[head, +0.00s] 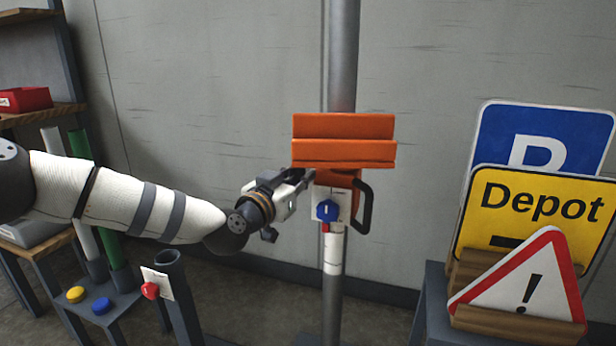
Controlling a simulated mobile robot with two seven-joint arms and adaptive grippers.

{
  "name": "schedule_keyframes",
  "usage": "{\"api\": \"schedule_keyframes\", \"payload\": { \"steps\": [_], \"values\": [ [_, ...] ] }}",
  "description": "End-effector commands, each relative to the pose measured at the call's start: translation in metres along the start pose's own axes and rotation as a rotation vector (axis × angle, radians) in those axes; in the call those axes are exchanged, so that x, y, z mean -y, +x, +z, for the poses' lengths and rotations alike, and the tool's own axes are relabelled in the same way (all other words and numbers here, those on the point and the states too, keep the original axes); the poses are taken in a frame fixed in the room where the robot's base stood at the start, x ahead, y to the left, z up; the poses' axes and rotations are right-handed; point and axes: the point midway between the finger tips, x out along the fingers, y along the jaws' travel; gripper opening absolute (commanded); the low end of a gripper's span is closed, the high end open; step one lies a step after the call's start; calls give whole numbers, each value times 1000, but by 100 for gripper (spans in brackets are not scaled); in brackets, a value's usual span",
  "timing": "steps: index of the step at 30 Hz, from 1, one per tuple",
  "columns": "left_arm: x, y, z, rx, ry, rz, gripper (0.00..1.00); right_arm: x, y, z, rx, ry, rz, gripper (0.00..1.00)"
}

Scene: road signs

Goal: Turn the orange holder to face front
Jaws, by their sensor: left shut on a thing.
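The orange holder (344,140) sits on a grey vertical pole (342,60) in the middle of the head view. It has slotted orange bars on top, with a blue knob (327,210) on a white plate below and a dark loop handle (364,208) at its right. My left gripper (303,178) comes in from the left and is shut at the holder's lower left side, just under the orange bars. The exact part between its fingers is partly hidden. My right gripper is not in view.
At the right, a blue P sign (540,130), a yellow Depot sign (535,212) and a red-edged triangle sign (525,285) stand in wooden racks. At the left are a red box (25,100) on a shelf, upright tubes, and a post with a red knob (150,290).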

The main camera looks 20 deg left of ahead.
Motion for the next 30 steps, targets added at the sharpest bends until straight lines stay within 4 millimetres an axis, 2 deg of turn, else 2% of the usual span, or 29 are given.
{"api": "schedule_keyframes", "payload": {
  "steps": [3,12,30],
  "values": [
    [12,4,-2,-5,4,-7,0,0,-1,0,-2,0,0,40],
    [25,13,-2,-5,3,-6,0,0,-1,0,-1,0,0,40],
    [31,17,-1,-4,1,-6,0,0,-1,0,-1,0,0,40]
  ]
}}
